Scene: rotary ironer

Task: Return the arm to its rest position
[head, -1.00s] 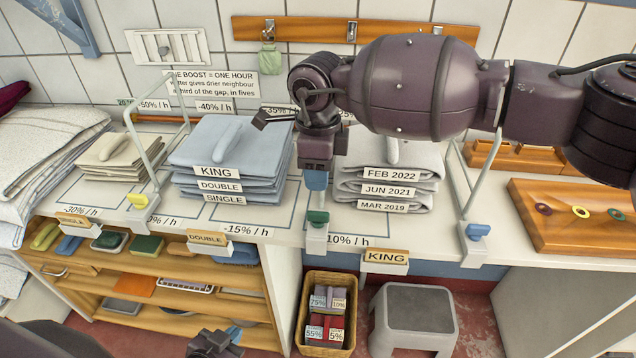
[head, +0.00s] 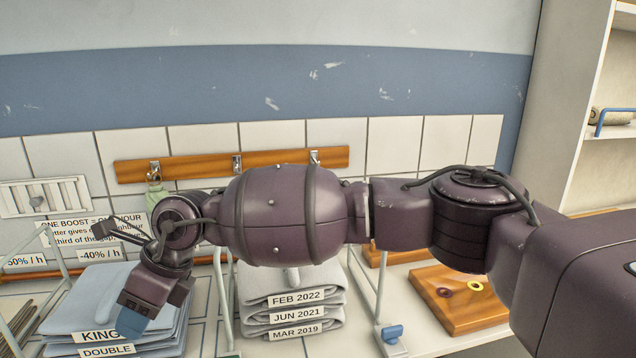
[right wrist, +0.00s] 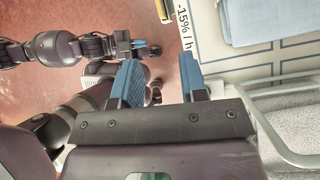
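My right arm crosses the head view from the right. Its gripper (head: 133,318) points down in front of the blue folded stack labelled KING and DOUBLE (head: 88,305). In the right wrist view its two blue fingers (right wrist: 157,80) stand apart with nothing between them. My left gripper (right wrist: 142,47) shows only in the right wrist view, at upper left above the red floor. It is small there, and I cannot tell whether it is open or shut.
A grey stack labelled by dates (head: 297,312) and a wooden board with rings (head: 455,300) are on the counter. Thin metal dividers (head: 365,290) stand between the stacks. A wire frame (right wrist: 280,140) runs close to my right fingers. A wooden hook rail (head: 205,166) is on the wall.

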